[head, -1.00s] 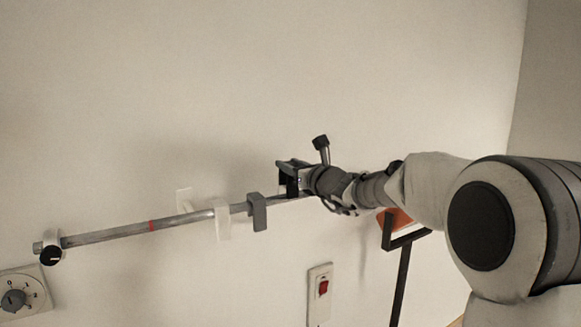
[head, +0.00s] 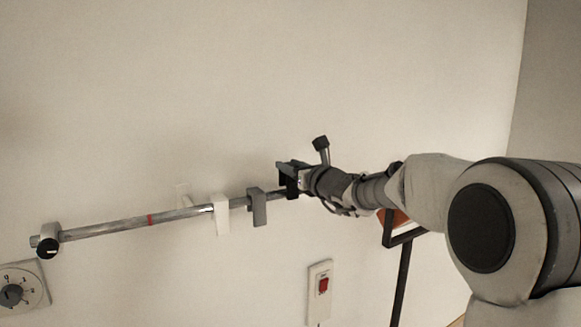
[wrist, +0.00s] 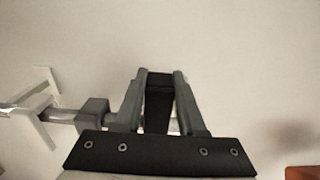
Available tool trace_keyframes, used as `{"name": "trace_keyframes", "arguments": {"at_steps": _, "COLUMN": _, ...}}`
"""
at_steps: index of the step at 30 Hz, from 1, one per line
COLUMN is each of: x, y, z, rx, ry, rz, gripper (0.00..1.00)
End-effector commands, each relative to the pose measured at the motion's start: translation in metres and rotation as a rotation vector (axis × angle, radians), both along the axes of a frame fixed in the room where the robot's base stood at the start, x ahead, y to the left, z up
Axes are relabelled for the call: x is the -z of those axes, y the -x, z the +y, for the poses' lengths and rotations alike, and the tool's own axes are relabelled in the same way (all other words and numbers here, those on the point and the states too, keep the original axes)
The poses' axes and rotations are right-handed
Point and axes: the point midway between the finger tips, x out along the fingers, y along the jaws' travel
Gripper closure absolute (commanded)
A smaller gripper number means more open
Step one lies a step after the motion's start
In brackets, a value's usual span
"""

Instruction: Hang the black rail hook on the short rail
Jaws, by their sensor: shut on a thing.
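A grey metal rail (head: 110,227) runs along the wall with a red mark near its left part. My gripper (head: 286,172) is at the rail's right end and is shut on the black rail hook (head: 291,187). In the wrist view the black hook (wrist: 158,100) stands between the two grey fingers. The hook's lower part overlaps the rail's right end in the head view. I cannot tell whether it rests on the rail or is just in front of it. The rail's far right end is hidden by the hook and gripper.
A grey hook (head: 257,207) and a white hook (head: 221,214) sit on the rail just left of my gripper. A red switch (head: 322,285) and a dial (head: 12,293) are on the wall below. A dark frame (head: 402,260) stands under my arm. The wall above is clear.

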Motion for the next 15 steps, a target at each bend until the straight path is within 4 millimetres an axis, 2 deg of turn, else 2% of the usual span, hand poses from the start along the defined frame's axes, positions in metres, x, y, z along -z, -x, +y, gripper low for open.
{"name": "trace_keyframes", "arguments": {"at_steps": 15, "x": 0.013, "y": 0.000, "z": 0.000, "rx": 0.000, "ry": 0.001, "rz": -0.001, "gripper": 1.00}}
